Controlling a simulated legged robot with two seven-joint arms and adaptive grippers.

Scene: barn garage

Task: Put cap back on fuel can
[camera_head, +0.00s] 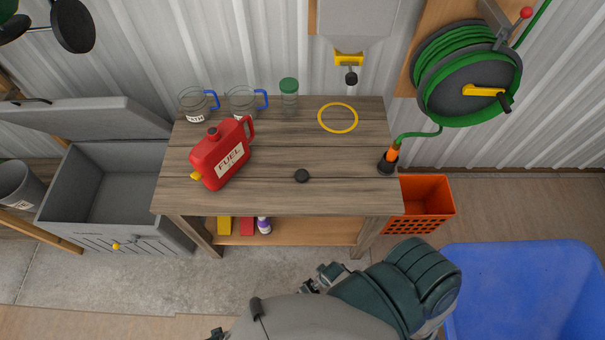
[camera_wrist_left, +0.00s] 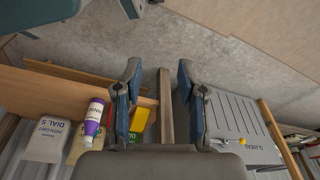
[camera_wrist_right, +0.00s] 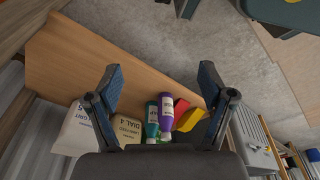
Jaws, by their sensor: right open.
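The red fuel can (camera_head: 222,158) stands on the wooden workbench (camera_head: 270,145), left of centre, with a yellow spout (camera_head: 196,176) at its lower left. A black round cap (camera_head: 302,176) lies on the bench top, right of the can and apart from it. My left gripper (camera_wrist_left: 160,75) is open and empty in its wrist view, below bench-top level. My right gripper (camera_wrist_right: 160,72) is open and empty, facing the floor and lower shelf. Neither wrist view shows the can or cap. My arm partly covers the bottom of the head view.
Two clear jugs (camera_head: 242,101) and a green-lidded jar (camera_head: 289,98) stand at the back. A yellow ring (camera_head: 338,118) lies back right; a hose nozzle (camera_head: 390,157) stands at the right edge. A grey chest (camera_head: 110,200) is left, an orange crate (camera_head: 425,199) right. The bench around the cap is clear.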

